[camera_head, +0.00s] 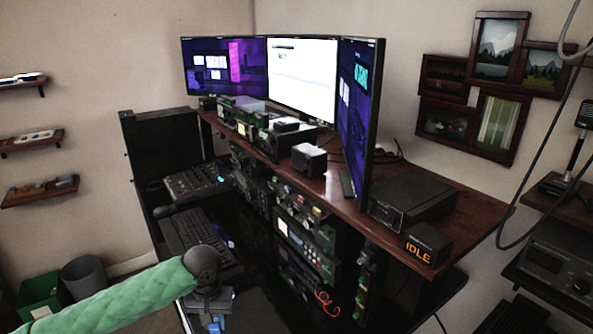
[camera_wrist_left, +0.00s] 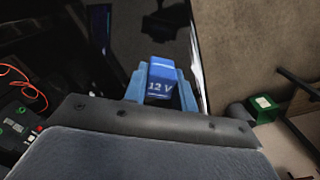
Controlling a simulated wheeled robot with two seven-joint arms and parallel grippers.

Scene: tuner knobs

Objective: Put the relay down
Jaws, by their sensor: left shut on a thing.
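The relay (camera_wrist_left: 161,82) is a small blue block marked "12 V" in white. It sits between the two blue fingers of my left gripper (camera_wrist_left: 160,92), which is shut on it, in the left wrist view. In the head view my left gripper (camera_head: 214,322) hangs at the bottom edge, under the green-sleeved arm, in front of the desk's left part. I cannot tell the relay from the blue fingers there. My right gripper is not in view.
A keyboard (camera_head: 190,232) and a mixer panel (camera_head: 197,180) lie beyond my left wrist. Equipment racks (camera_head: 305,238) stand right of it under the wooden desktop (camera_head: 455,197). An orange cable (camera_head: 325,303) hangs at the rack. A green bin (camera_head: 42,294) stands at lower left.

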